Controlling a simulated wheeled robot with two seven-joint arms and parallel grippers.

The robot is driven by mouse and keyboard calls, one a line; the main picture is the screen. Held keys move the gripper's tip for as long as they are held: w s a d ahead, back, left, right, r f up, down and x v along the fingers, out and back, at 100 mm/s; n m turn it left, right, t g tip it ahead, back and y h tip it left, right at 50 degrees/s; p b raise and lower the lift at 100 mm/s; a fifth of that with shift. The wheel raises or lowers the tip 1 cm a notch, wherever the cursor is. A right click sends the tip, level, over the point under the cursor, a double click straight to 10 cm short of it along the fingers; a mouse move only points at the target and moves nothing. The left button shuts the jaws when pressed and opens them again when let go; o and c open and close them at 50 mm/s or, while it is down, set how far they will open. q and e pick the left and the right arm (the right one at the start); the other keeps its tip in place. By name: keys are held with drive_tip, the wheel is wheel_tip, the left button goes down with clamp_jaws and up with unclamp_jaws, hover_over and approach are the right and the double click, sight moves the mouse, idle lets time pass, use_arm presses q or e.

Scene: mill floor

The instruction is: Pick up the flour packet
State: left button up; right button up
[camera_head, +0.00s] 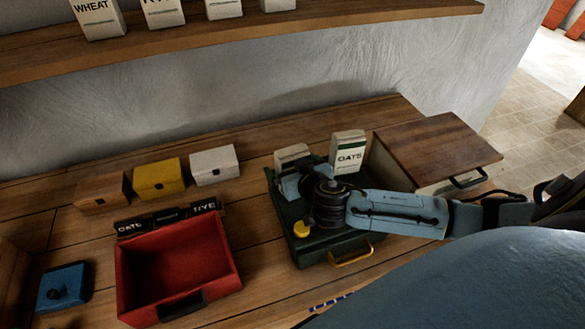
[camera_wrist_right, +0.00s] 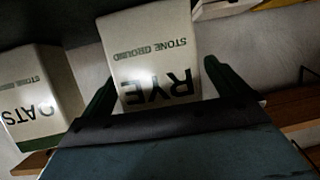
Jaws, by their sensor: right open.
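A cream packet marked RYE (camera_wrist_right: 155,50) fills the middle of the right wrist view, between my right gripper's fingers (camera_wrist_right: 158,68). The gripper is open, with a finger on each side; I cannot tell whether either touches the packet. In the head view, this packet (camera_head: 291,154) shows behind my right gripper (camera_head: 298,180), which partly hides it. A packet marked OATS (camera_head: 348,153) stands upright to its right, with a green lower band; it also shows in the right wrist view (camera_wrist_right: 38,98). Both are at the dark green box (camera_head: 318,248). My left gripper is not in view.
A red open tray (camera_head: 228,240) and a blue lidded box (camera_head: 62,285) stand left. Brown (camera_head: 103,192), yellow (camera_head: 158,178) and white (camera_head: 214,165) boxes line the back. A wood-topped box (camera_head: 440,145) stands right. A shelf (camera_head: 250,33) with several packets hangs above.

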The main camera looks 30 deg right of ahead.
drive_tip(key=c, duration=1.3)
drive_tip(key=shift+r, duration=0.1)
drive_tip(key=shift+c, duration=0.2)
drive_tip(key=shift+r, duration=0.1)
